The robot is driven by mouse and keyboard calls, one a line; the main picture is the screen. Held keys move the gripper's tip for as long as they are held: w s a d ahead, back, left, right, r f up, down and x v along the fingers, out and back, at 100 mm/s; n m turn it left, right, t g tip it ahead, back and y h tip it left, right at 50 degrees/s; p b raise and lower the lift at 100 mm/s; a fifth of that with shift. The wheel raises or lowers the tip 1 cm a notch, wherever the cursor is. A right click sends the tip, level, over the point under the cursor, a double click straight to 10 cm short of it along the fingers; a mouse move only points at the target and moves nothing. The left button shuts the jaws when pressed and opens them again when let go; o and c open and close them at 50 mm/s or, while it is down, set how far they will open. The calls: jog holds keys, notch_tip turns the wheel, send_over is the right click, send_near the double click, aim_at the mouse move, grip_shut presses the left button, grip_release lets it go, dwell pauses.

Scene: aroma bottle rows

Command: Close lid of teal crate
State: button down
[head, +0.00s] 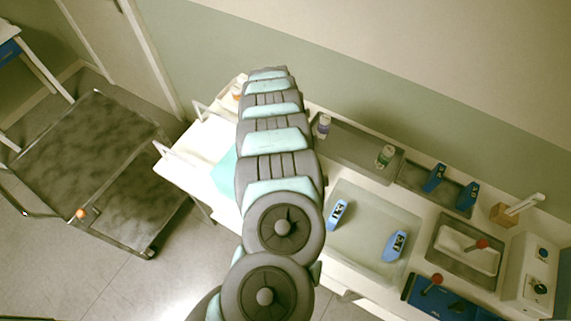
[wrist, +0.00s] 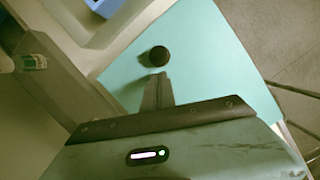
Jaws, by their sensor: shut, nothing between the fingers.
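In the wrist view a flat teal panel (wrist: 215,65), which looks like the lid of the teal crate, carries a dark round knob (wrist: 159,56). My gripper (wrist: 158,78) is shut and empty, with its fingertips just below the knob in the picture, over the panel. I cannot tell whether they touch the knob or the panel. In the head view a teal patch (head: 224,174) of the crate shows left of my arm on the white counter. My arm hides the rest of it and my gripper there. How far the lid is closed cannot be told.
Right of my arm stands a pale tray (head: 365,222) with two blue items. Behind it a grey tray (head: 350,142) holds small bottles. A sink-like basin (head: 468,248) is further right. A dark cart (head: 90,140) stands on the floor at left.

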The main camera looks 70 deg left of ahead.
jog(key=a+b, duration=0.2)
jog(key=a, duration=0.1)
jog(key=shift+s+a, duration=0.2)
jog(key=shift+s, duration=0.2)
jog(key=v, duration=1)
jog(key=shift+d+r+b, duration=0.15)
jog(key=shift+r+b, duration=0.1)
jog(key=shift+b, duration=0.1)
jog(key=shift+s, duration=0.1)
